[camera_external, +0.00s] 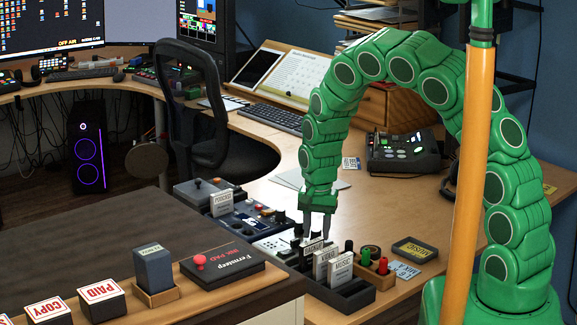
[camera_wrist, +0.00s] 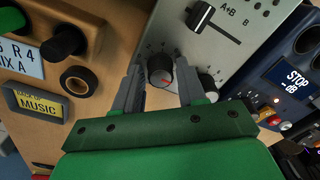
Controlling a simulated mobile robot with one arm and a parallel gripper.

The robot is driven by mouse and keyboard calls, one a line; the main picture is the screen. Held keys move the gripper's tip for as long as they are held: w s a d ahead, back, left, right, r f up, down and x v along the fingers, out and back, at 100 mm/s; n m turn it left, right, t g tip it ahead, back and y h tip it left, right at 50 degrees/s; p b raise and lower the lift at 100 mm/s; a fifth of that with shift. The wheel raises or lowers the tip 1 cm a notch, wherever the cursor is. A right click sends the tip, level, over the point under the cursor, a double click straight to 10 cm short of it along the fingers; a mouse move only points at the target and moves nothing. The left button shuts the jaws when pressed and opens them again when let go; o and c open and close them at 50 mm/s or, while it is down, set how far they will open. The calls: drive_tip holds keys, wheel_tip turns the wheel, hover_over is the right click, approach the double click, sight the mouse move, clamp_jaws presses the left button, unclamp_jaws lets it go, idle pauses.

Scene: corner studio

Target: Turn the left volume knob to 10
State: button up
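A black round knob with a red pointer mark (camera_wrist: 161,70) sits on a light grey panel (camera_wrist: 205,50) in the wrist view, with scale marks around it. My gripper (camera_wrist: 158,75) is open, one finger on each side of this knob, with a gap showing on both sides. In the external view my gripper (camera_external: 318,226) points down over the desk devices, and the knobs there are too small to make out.
A fader (camera_wrist: 203,16) marked A+B is on the same panel. Upright label cards (camera_external: 325,262) stand close to my gripper.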

sight(317, 230)
drive_tip(key=shift+o, duration=1.1)
wheel_tip(317, 230, up, 7)
drive_tip(key=shift+r, duration=0.4)
